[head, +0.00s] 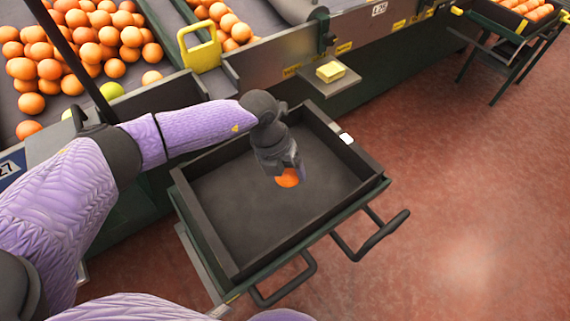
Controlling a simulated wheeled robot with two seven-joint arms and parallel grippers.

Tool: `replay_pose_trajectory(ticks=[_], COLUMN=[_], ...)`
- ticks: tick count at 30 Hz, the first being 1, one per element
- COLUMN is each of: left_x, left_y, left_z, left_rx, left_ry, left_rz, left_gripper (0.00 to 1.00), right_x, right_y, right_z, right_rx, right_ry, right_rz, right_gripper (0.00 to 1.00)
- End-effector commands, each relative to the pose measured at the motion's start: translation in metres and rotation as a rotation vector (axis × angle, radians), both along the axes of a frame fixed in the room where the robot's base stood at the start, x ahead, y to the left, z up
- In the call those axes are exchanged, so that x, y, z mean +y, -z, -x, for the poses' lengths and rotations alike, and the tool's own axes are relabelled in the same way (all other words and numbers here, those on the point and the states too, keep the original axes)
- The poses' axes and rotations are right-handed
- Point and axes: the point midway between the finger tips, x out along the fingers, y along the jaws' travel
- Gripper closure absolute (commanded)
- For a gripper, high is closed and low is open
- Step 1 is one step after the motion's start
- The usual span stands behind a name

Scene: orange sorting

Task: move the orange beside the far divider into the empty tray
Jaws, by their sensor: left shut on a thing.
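My left gripper (287,172) is shut on an orange (288,179) and points down over the dark empty tray (225,203). Most of the orange is hidden by the gripper, and I cannot tell whether it touches the tray floor. No other fruit lies in the tray. A yellow divider (201,52) with a handle-like opening stands on the sorting line behind the tray. My right gripper is not in view.
Many oranges (106,36) and a greenish fruit (111,91) lie on the sorting line at upper left. A small ledge (326,82) holds a yellow block (330,71). Tray-stand handles (378,232) stick out in front. Red floor (470,200) is clear at right.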

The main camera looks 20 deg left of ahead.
Motion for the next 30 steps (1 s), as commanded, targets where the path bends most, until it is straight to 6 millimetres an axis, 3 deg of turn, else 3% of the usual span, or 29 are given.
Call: replay_pose_trajectory(ticks=[15, 30], left_x=[-0.001, -0.001], left_y=[0.041, 0.04], left_z=[0.0, 0.0], left_rx=[-0.001, -0.003], left_ry=[0.002, 0.001], left_rz=[0.001, 0.001], left_gripper=[0.84, 0.84], right_x=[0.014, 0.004], right_y=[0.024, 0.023], right_z=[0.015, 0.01], right_rx=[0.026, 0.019], right_ry=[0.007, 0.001], right_rz=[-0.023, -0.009], right_gripper=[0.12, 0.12])
